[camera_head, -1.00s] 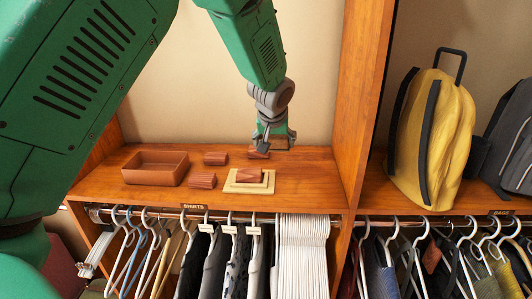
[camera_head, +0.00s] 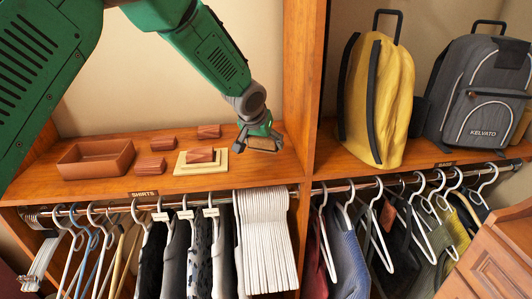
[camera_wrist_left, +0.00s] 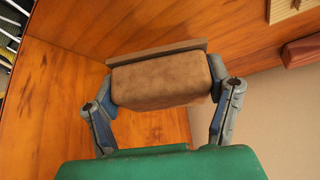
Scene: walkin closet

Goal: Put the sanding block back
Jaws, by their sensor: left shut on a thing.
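The sanding block shows in the left wrist view (camera_wrist_left: 160,82) as a brown, rounded block with a flat, thin wooden plate along its far edge. My left gripper (camera_head: 262,138) is shut on it, one finger at each end. In the head view the gripper hangs low over the right part of the shirts shelf, right of the cream stepped boards (camera_head: 186,168); whether the block touches the shelf is unclear. My right gripper is not in view.
Other reddish blocks (camera_head: 208,131) (camera_head: 163,143) (camera_head: 150,166) and an open brown tray (camera_head: 95,158) stand on the shelf. An upright divider (camera_head: 305,90) is close on the right; a yellow bag (camera_head: 378,100) stands beyond.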

